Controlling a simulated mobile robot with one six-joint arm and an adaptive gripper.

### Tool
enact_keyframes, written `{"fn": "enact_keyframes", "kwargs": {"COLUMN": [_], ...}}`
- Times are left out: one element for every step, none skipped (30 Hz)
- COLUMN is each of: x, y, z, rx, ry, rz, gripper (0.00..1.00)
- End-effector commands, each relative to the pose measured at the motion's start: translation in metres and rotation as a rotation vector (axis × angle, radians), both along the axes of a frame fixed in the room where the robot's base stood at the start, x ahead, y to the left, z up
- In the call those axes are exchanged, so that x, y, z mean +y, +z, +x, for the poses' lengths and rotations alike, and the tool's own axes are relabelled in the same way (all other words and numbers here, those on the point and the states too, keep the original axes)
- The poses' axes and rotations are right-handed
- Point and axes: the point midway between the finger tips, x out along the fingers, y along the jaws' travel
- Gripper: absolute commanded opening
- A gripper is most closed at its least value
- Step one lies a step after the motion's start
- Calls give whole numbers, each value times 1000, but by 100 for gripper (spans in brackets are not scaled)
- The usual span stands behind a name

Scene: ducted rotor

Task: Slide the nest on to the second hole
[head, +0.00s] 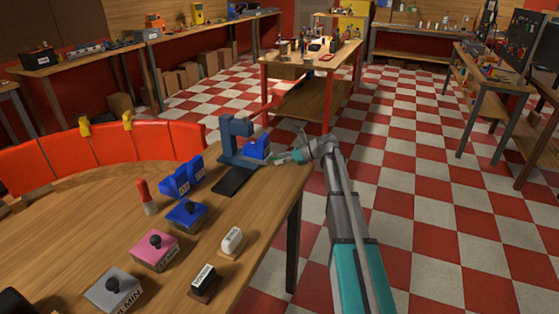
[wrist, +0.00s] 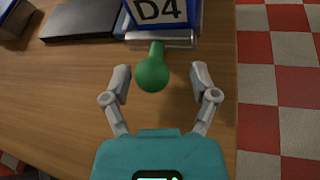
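The blue nest (head: 257,148) marked D4 sits at the foot of a dark blue stand (head: 234,135) at the table's right side. Its D4 face (wrist: 161,11) shows at the top of the wrist view, cut off by the frame. A green round-ended knob (wrist: 153,72) sticks out from it toward my gripper. My gripper (wrist: 160,69) is open, with one finger on each side of the knob and gaps on both sides. In the head view my gripper (head: 295,157) is at the table's right edge, beside the nest. I cannot make out any holes.
A black plate (head: 234,180) lies in front of the stand. Blue blocks (head: 182,177), a red-handled tool (head: 145,196) and blue, pink and grey knobbed boxes stand to the left. A curved red wall (head: 100,155) lines the back. Checkered floor is free to the right.

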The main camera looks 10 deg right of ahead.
Motion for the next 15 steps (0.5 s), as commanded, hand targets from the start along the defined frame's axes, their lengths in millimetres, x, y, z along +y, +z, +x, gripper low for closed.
{"fn": "enact_keyframes", "kwargs": {"x": [1,1,1,1,1,1,1,2,2,2,2,3,4,5,6], "y": [0,0,0,0,0,0,0,0,0,0,0,0,0,0,0], "z": [-1,-1,-1,-1,-1,-2,-2,-2,-2,-3,-3,-4,-5,-7,-8], "rx": [1,1,1,1,1,1,1,1,1,1,1,1,1,1,1], "ry": [1,2,2,3,3,3,3,4,4,4,4,4,4,4,5], "rz": [-1,0,0,0,0,0,0,-1,-1,-1,-1,-1,-1,-1,0], "gripper": [78,78,78,78,78,78,78,78,78,78,78,78,78,78,78]}}
